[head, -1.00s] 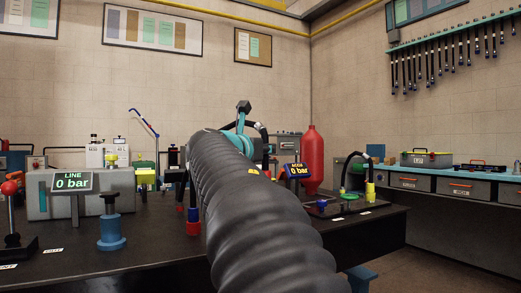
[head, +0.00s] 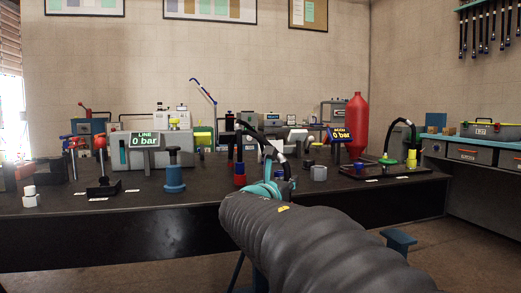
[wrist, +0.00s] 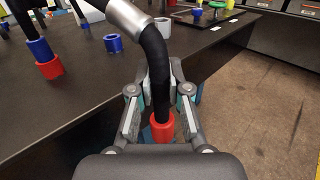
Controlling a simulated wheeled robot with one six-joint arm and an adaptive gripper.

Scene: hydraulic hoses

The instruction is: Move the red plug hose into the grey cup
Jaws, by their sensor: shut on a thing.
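My gripper (wrist: 160,98) is shut on the black hose (wrist: 155,60), just above its red plug (wrist: 162,125). The plug hangs down between the fingers, near the table's front edge. In the head view my gripper (head: 284,182) is partly hidden behind my dark arm cover; the red plug is hidden there. A grey cup (head: 320,173) stands on the table just to the right of the gripper. In the wrist view a grey cup-like thing (wrist: 163,24) shows behind the hose, partly covered.
A red cup (wrist: 48,68) with a blue plug in it stands at left in the wrist view. A blue cup (wrist: 113,42) stands nearer the hose. The black table (head: 110,240) has a red bottle (head: 355,125) and a blue post (head: 174,172) on it.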

